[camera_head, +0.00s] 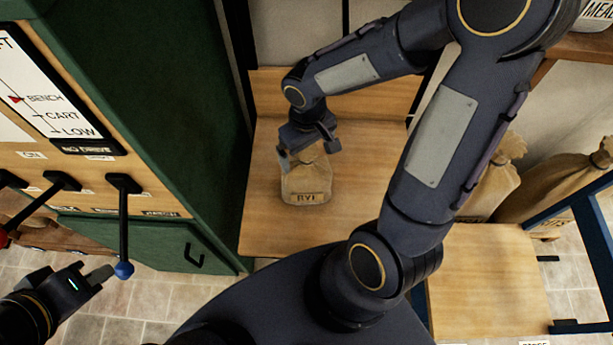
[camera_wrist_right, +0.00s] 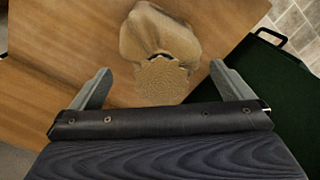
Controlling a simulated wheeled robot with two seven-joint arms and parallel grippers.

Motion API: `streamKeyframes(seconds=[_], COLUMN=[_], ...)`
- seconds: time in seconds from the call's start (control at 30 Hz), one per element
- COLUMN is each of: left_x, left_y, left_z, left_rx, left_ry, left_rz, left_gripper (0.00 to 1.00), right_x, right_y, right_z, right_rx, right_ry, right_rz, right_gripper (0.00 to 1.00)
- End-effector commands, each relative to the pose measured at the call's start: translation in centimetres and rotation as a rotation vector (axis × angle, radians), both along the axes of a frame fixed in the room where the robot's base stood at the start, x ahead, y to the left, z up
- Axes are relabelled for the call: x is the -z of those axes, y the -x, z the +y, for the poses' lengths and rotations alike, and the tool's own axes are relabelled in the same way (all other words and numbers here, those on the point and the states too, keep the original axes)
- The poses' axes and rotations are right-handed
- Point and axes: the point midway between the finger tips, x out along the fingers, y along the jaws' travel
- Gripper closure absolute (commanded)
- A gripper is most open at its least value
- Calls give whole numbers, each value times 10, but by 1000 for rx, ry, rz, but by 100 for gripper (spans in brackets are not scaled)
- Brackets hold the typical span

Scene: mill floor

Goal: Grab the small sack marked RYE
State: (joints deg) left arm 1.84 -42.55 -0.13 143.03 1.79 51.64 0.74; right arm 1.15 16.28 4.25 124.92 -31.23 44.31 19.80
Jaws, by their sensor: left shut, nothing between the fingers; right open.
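The small tan sack marked RYE (camera_head: 306,186) stands upright on a wooden bench top (camera_head: 266,226), its label facing me. My right gripper (camera_head: 309,151) is open at the top of the sack, with its fingers spread to either side of the sack's neck. In the right wrist view the sack (camera_wrist_right: 158,48) lies ahead of and between the two spread fingers (camera_wrist_right: 160,88), with gaps on both sides, so it is not gripped. My left gripper (camera_head: 104,277) is shut and empty at the lower left, near a lever with a blue knob.
A green cabinet (camera_head: 150,90) with a row of levers and a gauge panel stands left of the bench. The blue-knobbed lever (camera_head: 123,225) hangs close to my left gripper. Larger sacks (camera_head: 555,185) stand at the right, behind a blue frame (camera_head: 590,235). The bench around the RYE sack is clear.

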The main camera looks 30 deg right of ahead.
Motion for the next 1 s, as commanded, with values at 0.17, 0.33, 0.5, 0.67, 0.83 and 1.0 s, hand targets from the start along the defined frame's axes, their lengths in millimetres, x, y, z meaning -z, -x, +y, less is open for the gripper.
streamKeyframes(seconds=[0.17, 0.33, 0.5, 0.67, 0.83, 1.0], left_x=[-2, -2, -2, -2, -2, -2], left_y=[0, 0, 0, 0, 0, 0], left_z=[0, 0, 0, 0, 0, 0], left_rx=[0, 0, 0, 0, 0, 0], left_ry=[0, 0, 0, 0, 0, 0], left_rz=[0, 0, 0, 0, 0, 0], left_gripper=[100, 100, 100, 100, 100, 100], right_x=[27, 35, 34, 34, 34, 34], right_y=[0, -1, -1, -1, -1, -1], right_z=[1, 0, 0, 0, 0, 0], right_rx=[0, 2, 2, 2, 2, 2], right_ry=[1, 0, 0, 0, 0, 0], right_rz=[5, 1, 0, 1, 1, 1], right_gripper=[0, 0, 0, 21, 43, 65])
